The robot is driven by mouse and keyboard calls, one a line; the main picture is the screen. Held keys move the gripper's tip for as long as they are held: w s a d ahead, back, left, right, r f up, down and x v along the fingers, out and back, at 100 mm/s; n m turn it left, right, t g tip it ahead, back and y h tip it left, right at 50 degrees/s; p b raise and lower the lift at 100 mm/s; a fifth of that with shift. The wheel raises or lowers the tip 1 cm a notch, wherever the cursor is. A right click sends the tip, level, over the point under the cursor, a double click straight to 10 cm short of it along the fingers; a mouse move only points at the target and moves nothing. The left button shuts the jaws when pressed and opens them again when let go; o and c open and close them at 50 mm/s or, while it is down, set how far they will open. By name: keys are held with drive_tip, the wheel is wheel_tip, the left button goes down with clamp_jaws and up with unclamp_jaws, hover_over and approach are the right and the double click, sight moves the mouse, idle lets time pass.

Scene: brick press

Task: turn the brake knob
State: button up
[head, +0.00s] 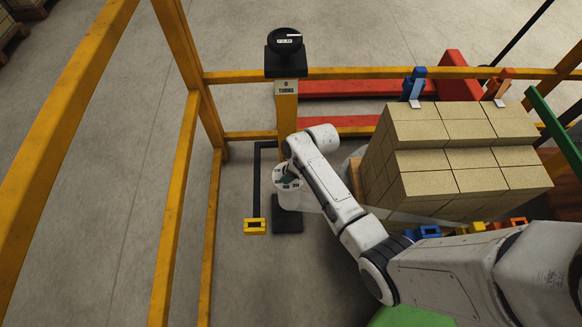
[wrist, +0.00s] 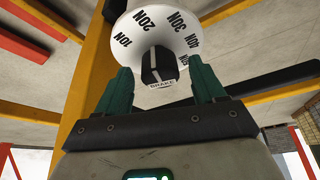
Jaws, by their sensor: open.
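The brake knob (wrist: 158,66) is a black knob with a white BRAKE label, at the centre of a round white dial (wrist: 127,42) marked in steps such as 10N, 20N and 30N. My gripper (wrist: 160,78) is open in the wrist view, its green fingers standing left and right of the knob with a visible gap on each side. I cannot tell how deep the knob sits between them. In the head view my gripper (head: 289,177) is at the yellow post (head: 287,118), partly covering it; the knob is hidden there.
A black-topped unit (head: 286,52) with a TURNS counter (head: 286,87) crowns the post. Stacked tan bricks (head: 430,185) stand right of my arm.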

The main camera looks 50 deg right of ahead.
drive_tip(key=p+v, duration=0.1)
drive_tip(key=v, duration=0.9)
drive_tip(key=shift+r, duration=0.35)
drive_tip(key=shift+s, duration=0.1)
drive_tip(key=s+a+m+g, duration=0.1)
drive_tip(key=s+a, duration=0.4)
drive_tip(key=s, duration=0.3)
drive_tip(key=shift+s+a+r+m+g+h, duration=0.3)
drive_tip(key=shift+s+r+m+g+h, duration=0.05)
drive_tip(key=shift+s+m+g+h, duration=0.05)
drive_tip(key=s+a+r+m, duration=0.1)
drive_tip(key=s, duration=0.2)
drive_tip(key=s+a+r+m+g, duration=0.1)
drive_tip(key=s, duration=0.3)
drive_tip(key=s+a+r+m+h, duration=0.1)
drive_tip(key=s+a+r, duration=0.1)
drive_tip(key=s, duration=0.1)
drive_tip(key=shift+s, duration=0.25)
drive_tip(key=shift+c, duration=0.3)
